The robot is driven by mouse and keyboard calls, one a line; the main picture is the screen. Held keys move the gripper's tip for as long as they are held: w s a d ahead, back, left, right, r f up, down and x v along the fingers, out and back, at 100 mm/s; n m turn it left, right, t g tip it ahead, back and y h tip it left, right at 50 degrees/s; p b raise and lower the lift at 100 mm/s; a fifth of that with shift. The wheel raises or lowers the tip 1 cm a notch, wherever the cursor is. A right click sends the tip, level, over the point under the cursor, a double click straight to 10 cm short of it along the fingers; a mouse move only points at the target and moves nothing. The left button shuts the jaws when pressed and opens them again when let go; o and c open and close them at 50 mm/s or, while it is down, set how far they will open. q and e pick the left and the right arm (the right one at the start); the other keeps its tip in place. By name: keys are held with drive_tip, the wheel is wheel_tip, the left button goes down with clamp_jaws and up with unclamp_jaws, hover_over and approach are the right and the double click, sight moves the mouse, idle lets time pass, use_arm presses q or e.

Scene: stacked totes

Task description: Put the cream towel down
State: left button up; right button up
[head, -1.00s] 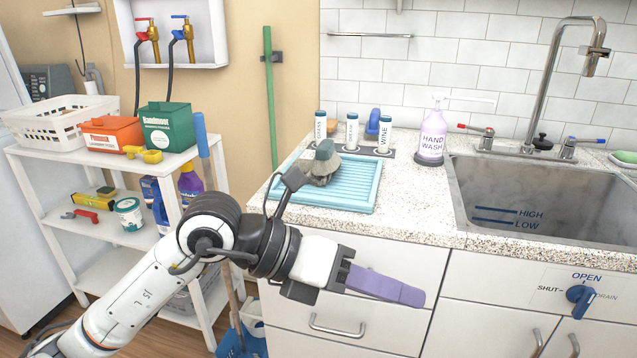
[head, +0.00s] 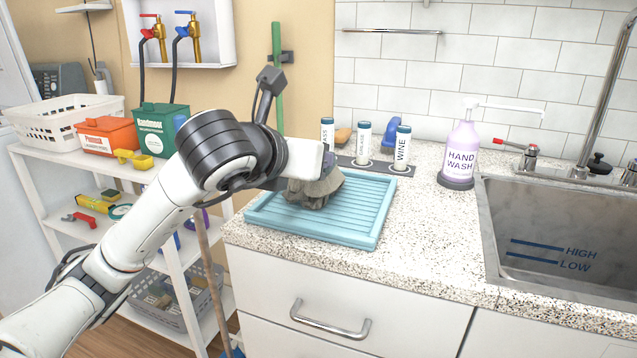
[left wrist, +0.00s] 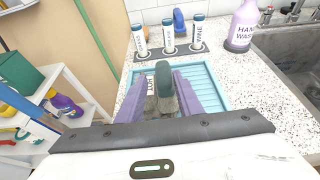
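A crumpled grey-beige cloth (head: 318,190) lies on the teal ribbed tray (head: 368,232) on the counter; no other towel shows. In the left wrist view my left gripper (left wrist: 165,82) has its two purple fingers apart, over the tray (left wrist: 205,78). A dark green-grey rounded piece (left wrist: 164,76) and some of the greyish cloth stand between the fingers; I cannot tell whether the fingers touch them. In the head view the white wrist hides most of the fingers beside the cloth. My right gripper is in neither view.
Labelled bottles (head: 401,150) stand in a dark holder behind the tray. A hand wash bottle (head: 461,155) and the sink (head: 545,225) are to the right. Clear counter (head: 425,235) lies between tray and sink. A white shelf (head: 60,150) with containers stands left.

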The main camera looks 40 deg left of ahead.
use_arm(q)
drive_tip(key=shift+d+f+x, duration=0.1)
drive_tip(key=shift+d+x, duration=0.05)
drive_tip(key=shift+x, duration=1.35)
drive_tip(key=shift+d+f+x, duration=0.1)
drive_tip(key=shift+d+x, duration=0.05)
drive_tip(key=shift+x, duration=1.35)
clamp_jaws()
drive_tip(key=shift+r, duration=0.1)
